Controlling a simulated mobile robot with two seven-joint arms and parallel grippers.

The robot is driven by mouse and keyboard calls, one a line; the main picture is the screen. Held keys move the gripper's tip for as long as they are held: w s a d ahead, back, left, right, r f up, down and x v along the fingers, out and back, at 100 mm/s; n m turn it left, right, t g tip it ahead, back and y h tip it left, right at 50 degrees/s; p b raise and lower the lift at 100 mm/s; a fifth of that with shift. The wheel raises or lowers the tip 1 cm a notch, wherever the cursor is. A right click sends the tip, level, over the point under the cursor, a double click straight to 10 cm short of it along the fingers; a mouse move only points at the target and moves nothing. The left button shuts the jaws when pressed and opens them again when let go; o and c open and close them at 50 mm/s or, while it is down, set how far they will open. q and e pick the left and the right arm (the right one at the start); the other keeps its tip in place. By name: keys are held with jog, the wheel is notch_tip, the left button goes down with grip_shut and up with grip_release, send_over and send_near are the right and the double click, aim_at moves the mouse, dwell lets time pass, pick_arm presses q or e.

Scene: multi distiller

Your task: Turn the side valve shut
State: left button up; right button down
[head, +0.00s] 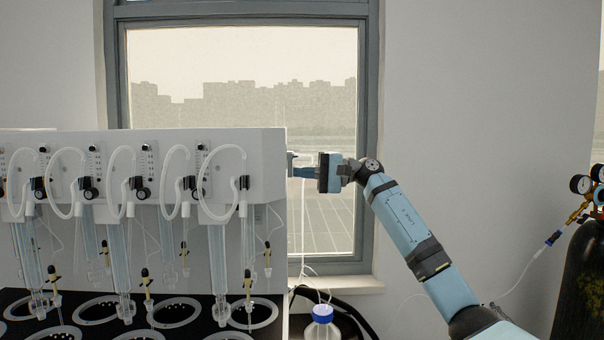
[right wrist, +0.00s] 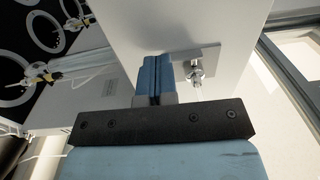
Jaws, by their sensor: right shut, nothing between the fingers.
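The side valve is a small metal fitting on a flat plate on the right side of the white distiller housing (head: 262,165). In the right wrist view the valve (right wrist: 196,74) stands just right of my blue fingers, with a pale tube below it. In the head view the valve (head: 291,160) is small, and its handle position cannot be told. My right gripper (head: 301,183) reaches in from the right, close to the housing's side. In the right wrist view its fingers (right wrist: 156,66) are pressed together and empty, beside the valve. I cannot tell whether they touch it. My left gripper is out of view.
Glass tubes and looped white hoses (head: 218,185) hang along the housing's front. A blue-capped bottle (head: 322,314) stands below the side. A dark gas cylinder (head: 582,280) with gauges stands at far right. A window (head: 250,70) is behind.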

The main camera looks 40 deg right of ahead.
pick_arm(q)
jog(key=b, duration=0.1)
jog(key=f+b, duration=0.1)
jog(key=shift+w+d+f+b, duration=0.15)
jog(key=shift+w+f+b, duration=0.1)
jog(key=shift+b, duration=0.15)
pick_arm(e)
jog(key=v, duration=1.3)
jog(key=shift+s+d, duration=0.25)
jog(key=shift+d, duration=0.05)
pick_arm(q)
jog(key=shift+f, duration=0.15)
